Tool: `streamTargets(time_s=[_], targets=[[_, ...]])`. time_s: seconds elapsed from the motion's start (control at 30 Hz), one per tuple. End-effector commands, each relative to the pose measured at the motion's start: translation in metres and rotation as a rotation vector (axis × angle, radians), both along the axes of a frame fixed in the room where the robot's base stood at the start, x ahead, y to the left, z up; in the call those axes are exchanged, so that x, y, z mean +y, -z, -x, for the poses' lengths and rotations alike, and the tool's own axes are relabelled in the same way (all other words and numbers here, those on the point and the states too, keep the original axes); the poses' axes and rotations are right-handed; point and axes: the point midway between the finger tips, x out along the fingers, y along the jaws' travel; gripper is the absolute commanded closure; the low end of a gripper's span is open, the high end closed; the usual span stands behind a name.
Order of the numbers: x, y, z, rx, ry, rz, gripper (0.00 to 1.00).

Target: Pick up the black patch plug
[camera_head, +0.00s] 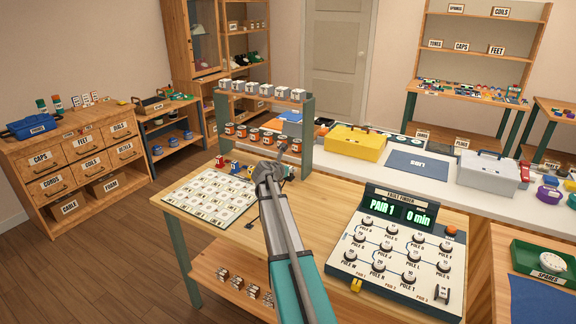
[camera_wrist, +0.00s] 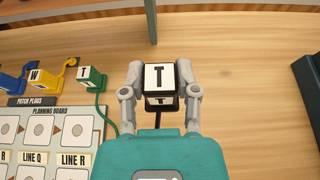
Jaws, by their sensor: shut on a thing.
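The black patch plug (camera_wrist: 160,79) is a small black block with a white face lettered T. In the wrist view it sits between the two grey fingers of my gripper (camera_wrist: 160,92), which is shut on it. In the head view my gripper (camera_head: 284,160) is over the far part of the wooden table, right of the planning board; the plug cannot be made out clearly there. A green plug lettered T (camera_wrist: 91,78), a yellow plug lettered W (camera_wrist: 43,77) and a blue plug (camera_wrist: 10,83) stand left of my gripper.
The planning board (camera_head: 207,197) lies on the table (camera_head: 300,215) at left. The fault finder panel (camera_head: 398,250) is at right, showing PAIR 1. A green rack (camera_head: 308,125) with cans and boxes stands behind my gripper. Bare wood lies right of the held plug.

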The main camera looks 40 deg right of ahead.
Motion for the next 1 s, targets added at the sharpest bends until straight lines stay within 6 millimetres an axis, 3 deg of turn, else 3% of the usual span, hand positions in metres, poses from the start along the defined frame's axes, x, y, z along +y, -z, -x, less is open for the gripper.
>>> streamTargets(time_s=[0.03, 0.1, 0.4, 1.0], targets=[[0.009, -0.009, 0.014, 0.001, 0.0, 0.0, 1.0], [0.016, -0.014, 0.024, 0.0, -0.001, 0.0, 1.0], [0.035, -0.027, 0.049, 0.0, -0.001, 0.001, 1.0], [0.039, -0.029, 0.053, 0.0, -0.001, 0.001, 1.0]])
